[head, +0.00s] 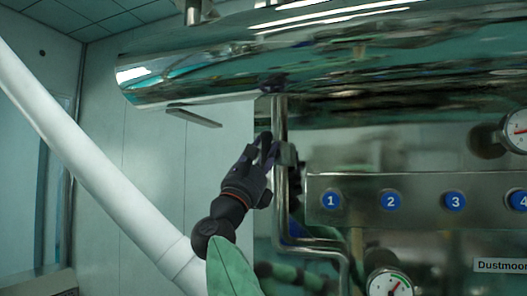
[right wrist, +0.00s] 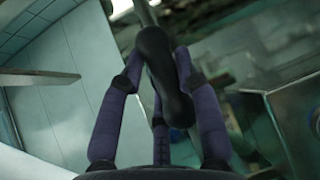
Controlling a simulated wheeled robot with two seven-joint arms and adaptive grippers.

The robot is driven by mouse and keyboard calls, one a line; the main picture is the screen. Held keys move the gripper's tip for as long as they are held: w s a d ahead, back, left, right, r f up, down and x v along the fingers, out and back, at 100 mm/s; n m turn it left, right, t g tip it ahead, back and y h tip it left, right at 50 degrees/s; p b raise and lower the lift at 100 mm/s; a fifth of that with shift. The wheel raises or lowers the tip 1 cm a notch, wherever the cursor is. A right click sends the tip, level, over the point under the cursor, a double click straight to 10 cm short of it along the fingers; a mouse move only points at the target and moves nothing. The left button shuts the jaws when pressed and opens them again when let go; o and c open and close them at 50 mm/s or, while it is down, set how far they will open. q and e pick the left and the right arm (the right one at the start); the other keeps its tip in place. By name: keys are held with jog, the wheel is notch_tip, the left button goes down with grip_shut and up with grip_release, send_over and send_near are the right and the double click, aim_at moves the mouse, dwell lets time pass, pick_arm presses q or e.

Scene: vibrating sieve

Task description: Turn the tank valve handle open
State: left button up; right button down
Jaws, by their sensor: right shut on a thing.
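My right gripper (head: 265,150) reaches up from below in the head view, beside the vertical metal pipe under the shiny tank (head: 200,75). In the right wrist view its purple fingers (right wrist: 158,70) are closed around a dark, rounded, elongated valve handle (right wrist: 172,88). The handle slants between the fingers. In the head view the handle is hard to tell from the dark fingers. A metal valve body (head: 287,155) sits on the pipe just right of the fingertips. My left gripper is not in view.
A steel panel with blue numbered buttons (head: 391,201) stands right of the pipe. Gauges (head: 388,283) sit lower right and at the right edge. A flat bar (head: 194,118) hangs under the tank. A thick white pipe (head: 90,150) runs diagonally at left.

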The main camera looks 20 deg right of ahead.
jog(key=c, duration=1.1)
grip_release()
jog(key=shift+c, duration=0.2)
jog(key=shift+a+f, duration=0.1)
jog(key=shift+f, duration=0.05)
jog(key=v, duration=1.1)
jog(key=shift+s+a+f, duration=0.2)
jog(key=shift+f, duration=0.1)
